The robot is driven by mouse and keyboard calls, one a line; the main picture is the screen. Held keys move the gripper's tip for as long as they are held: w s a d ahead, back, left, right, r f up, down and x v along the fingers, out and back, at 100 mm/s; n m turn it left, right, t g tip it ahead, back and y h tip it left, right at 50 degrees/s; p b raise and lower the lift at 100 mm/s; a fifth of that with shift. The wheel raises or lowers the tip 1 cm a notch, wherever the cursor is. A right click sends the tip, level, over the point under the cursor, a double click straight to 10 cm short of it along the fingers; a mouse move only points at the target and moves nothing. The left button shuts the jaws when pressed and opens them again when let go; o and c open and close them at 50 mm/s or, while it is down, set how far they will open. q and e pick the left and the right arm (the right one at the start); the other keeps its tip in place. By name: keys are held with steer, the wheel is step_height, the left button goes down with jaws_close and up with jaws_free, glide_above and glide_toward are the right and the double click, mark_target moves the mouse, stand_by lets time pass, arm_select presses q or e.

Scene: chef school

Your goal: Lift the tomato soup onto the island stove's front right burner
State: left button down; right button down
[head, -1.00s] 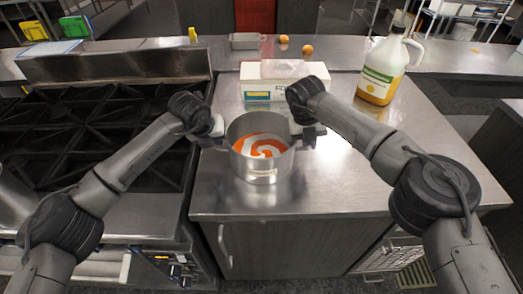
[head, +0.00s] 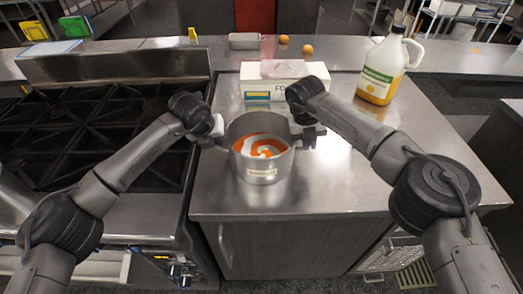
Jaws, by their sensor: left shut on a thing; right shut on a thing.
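The tomato soup is a metal pot (head: 262,168) holding orange-red soup with a white swirl. It is upright over the steel counter, right of the stove; I cannot tell if its base touches the counter. My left gripper (head: 219,143) is shut on the pot's left handle. My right gripper (head: 305,135) is shut on its right handle. The fingertips are partly hidden by the handles and wrists. The island stove (head: 95,135), with black grates, is at left; its front right burner is partly hidden by my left arm.
A white box (head: 290,88) stands behind the pot. A jug of yellow-orange liquid (head: 380,75) is at the back right. A small metal tray (head: 244,41) and two orange-brown round items lie farther back. The counter right of the pot is clear.

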arm_select(q)
steer(key=shift+r, duration=0.15)
arm_select(e)
steer(key=shift+s+r, duration=0.1)
steer(key=shift+r, duration=0.05)
arm_select(q)
steer(key=shift+r, duration=0.1)
arm_select(e)
steer(key=shift+r, duration=0.1)
